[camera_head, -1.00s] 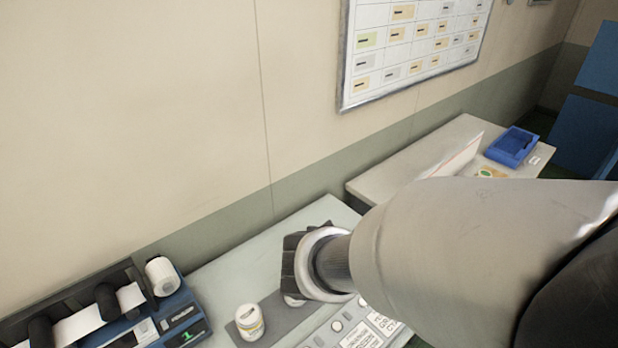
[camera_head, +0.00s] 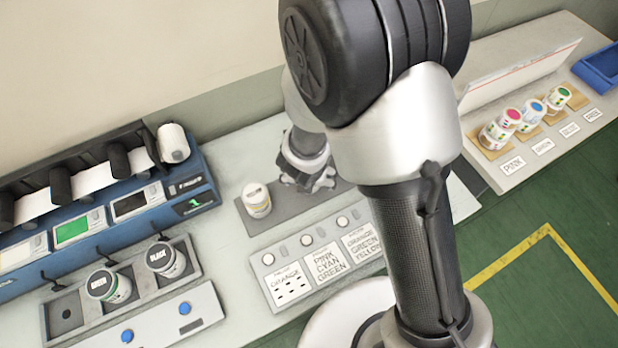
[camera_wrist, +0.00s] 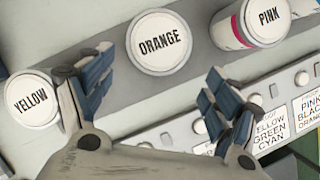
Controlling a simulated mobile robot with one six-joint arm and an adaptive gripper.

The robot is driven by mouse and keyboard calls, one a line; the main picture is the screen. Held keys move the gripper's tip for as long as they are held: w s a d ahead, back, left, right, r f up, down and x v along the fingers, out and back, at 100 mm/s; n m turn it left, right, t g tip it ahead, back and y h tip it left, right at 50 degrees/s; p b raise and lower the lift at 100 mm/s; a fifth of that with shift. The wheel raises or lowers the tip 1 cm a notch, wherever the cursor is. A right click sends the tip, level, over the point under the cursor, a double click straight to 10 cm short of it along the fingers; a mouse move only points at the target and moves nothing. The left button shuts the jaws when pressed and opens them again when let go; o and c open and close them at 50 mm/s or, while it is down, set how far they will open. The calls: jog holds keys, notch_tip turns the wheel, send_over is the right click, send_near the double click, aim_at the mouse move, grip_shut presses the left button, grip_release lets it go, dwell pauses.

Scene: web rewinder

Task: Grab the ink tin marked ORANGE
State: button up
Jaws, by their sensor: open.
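In the wrist view the white tin marked ORANGE (camera_wrist: 158,42) stands upright, its lid facing me, just past and between my fingertips. My gripper (camera_wrist: 160,72) is open, one finger on each side, with nothing held. I cannot tell whether a finger touches the tin. Tins marked YELLOW (camera_wrist: 32,100) and PINK (camera_wrist: 262,20) flank it to left and right. In the head view my gripper (camera_head: 308,172) is low over the grey mat (camera_head: 262,226); it and my arm mostly hide what is there. A white tin (camera_head: 257,200) stands to its left.
A label panel with round knobs (camera_head: 325,262) lies in front of the mat. A tray at left holds tins, one marked BLACK (camera_head: 165,258), before a blue machine (camera_head: 145,205).

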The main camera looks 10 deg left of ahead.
jog(key=x, duration=0.2)
jog(key=b+x, duration=0.1)
jog(key=x, duration=0.2)
jog(key=w+x, duration=0.1)
jog(key=x, duration=0.1)
jog(key=shift+w+a+b, duration=0.15)
jog(key=shift+a+b, duration=0.15)
jog(key=shift+a, duration=0.1)
jog(key=shift+c, duration=0.6)
jog(key=c, duration=1.4)
